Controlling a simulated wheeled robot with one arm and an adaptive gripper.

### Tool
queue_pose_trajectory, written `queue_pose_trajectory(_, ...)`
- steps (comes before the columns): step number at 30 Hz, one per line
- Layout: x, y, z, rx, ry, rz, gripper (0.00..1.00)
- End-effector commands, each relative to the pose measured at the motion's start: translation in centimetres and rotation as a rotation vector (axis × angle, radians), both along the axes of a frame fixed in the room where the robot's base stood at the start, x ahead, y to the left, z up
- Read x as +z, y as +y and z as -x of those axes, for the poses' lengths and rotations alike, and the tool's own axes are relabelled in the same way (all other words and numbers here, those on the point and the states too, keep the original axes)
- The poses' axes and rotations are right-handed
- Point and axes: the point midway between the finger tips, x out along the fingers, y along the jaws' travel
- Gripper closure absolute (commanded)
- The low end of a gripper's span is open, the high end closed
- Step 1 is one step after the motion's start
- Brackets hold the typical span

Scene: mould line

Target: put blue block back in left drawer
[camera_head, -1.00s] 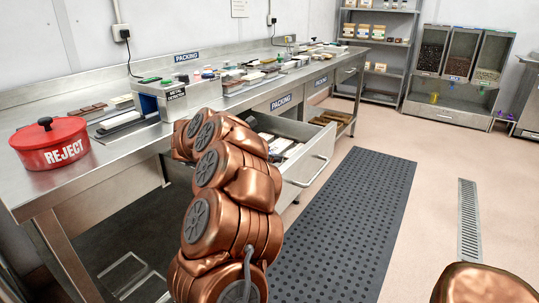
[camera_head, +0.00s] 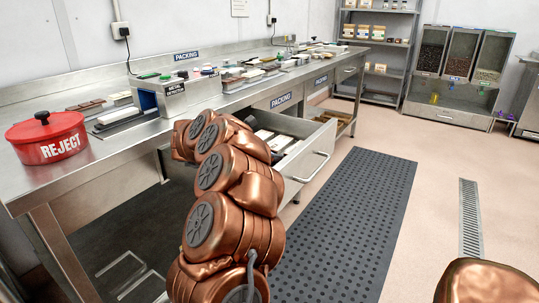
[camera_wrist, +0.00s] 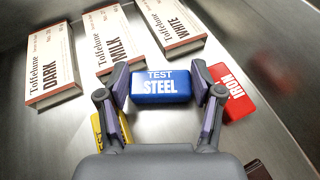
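The blue block (camera_wrist: 161,87), marked TEST STEEL, is between the two fingers of my gripper (camera_wrist: 162,84) in the wrist view. The fingers sit against its two ends, shut on it. It is over or on the metal floor of the open drawer (camera_wrist: 55,135); I cannot tell whether it touches the floor. In the head view the open drawer (camera_head: 308,163) is under the bench, and my arm hides my gripper and the block.
A red IRON block (camera_wrist: 236,98) is by the right finger, and a yellow block (camera_wrist: 97,133) is partly hidden by the left. Boxes marked DARK (camera_wrist: 51,65), MILK (camera_wrist: 112,40) and WHITE (camera_wrist: 170,29) lie beyond. A red REJECT pot (camera_head: 48,140) stands on the bench.

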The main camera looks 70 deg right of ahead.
Motion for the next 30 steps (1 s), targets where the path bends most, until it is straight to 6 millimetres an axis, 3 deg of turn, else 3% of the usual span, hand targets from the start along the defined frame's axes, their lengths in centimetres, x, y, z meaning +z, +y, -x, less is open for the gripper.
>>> queue_pose_trajectory(6, 0.0, 0.0, 0.0, 0.000, 0.000, 0.000, 0.11)
queue_pose_trajectory(17, 0.2, 0.0, 0.0, -0.001, 0.000, 0.000, 0.11)
queue_pose_trajectory(26, 1.7, 0.0, 0.1, -0.001, 0.003, -0.001, 0.11)
queue_pose_trajectory(30, 1.8, 1.3, -1.0, 0.004, -0.002, -0.001, 0.11)
